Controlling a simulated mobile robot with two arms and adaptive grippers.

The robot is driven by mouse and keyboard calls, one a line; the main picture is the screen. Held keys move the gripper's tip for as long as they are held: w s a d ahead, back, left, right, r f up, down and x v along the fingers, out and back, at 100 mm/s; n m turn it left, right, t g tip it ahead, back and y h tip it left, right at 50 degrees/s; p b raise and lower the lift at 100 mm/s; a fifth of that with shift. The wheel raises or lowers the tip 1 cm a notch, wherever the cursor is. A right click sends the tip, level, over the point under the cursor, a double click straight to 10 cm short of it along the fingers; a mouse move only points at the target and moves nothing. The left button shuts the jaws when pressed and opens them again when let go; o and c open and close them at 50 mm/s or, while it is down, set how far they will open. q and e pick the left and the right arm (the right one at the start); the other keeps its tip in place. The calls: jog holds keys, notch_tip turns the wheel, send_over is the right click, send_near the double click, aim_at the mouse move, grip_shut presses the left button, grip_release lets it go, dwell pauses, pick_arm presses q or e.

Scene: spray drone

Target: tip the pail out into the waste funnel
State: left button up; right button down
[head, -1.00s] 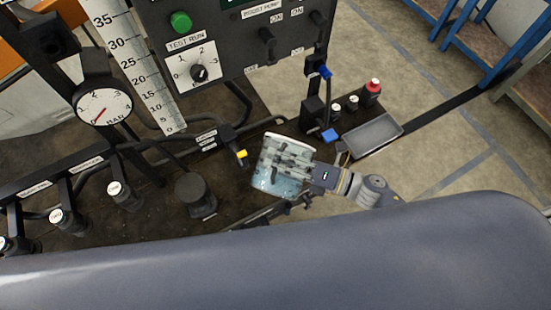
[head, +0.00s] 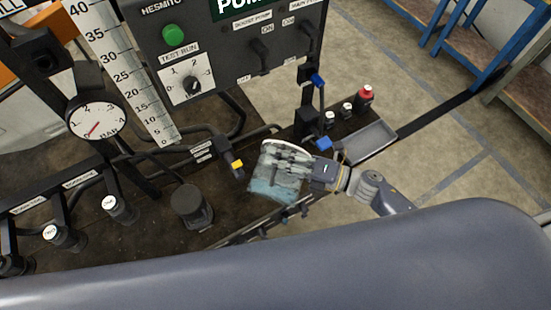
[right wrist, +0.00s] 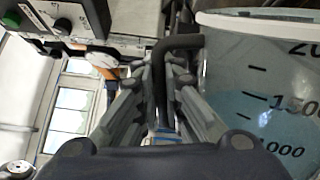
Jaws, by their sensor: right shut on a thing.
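The pail (head: 272,187) is a clear measuring jug with a pale rim and bluish liquid in its lower part. In the right wrist view the pail (right wrist: 265,85) stands at the right, its scale marks facing the camera. My right gripper (right wrist: 172,85) is shut on the pail's dark handle, which runs between its fingers. In the head view my right gripper (head: 292,165) partly covers the pail, which is held up over the rig's front edge. I cannot surely make out the waste funnel; a dark round pot (head: 192,205) stands left of the pail. My left gripper is not in view.
A yellow-tipped black nozzle (head: 236,165) is close to the pail's left. A grey tray (head: 368,142) and a red-capped bottle (head: 365,97) stand behind it to the right. The pump panel (head: 225,50) rises at the back. Several white-capped fittings line the left.

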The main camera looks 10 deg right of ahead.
jog(key=shift+w+d+f+m+b, duration=0.25)
jog(key=shift+w+d+m, duration=0.1)
jog(key=shift+w, duration=0.15)
jog(key=shift+w+d+f+m+b, duration=0.2)
jog(key=shift+w+m, duration=0.2)
jog(key=shift+w, duration=0.1)
jog(key=shift+w+d+f+m+b, duration=0.25)
jog(key=shift+w+d+m, duration=0.1)
jog(key=shift+w, duration=0.15)
jog(key=shift+w+d+r+m, duration=0.15)
jog(key=shift+w+d+m, duration=0.15)
jog(key=shift+w, duration=0.15)
jog(key=shift+w+d+r+m, duration=0.1)
jog(key=shift+w+d+m, duration=0.05)
jog(key=shift+w+m, duration=0.2)
jog(key=shift+w+d+r, duration=0.1)
jog(key=shift+w+d, duration=0.05)
jog(key=shift+w, duration=0.15)
jog(key=shift+w, duration=0.1)
dwell(1.8)
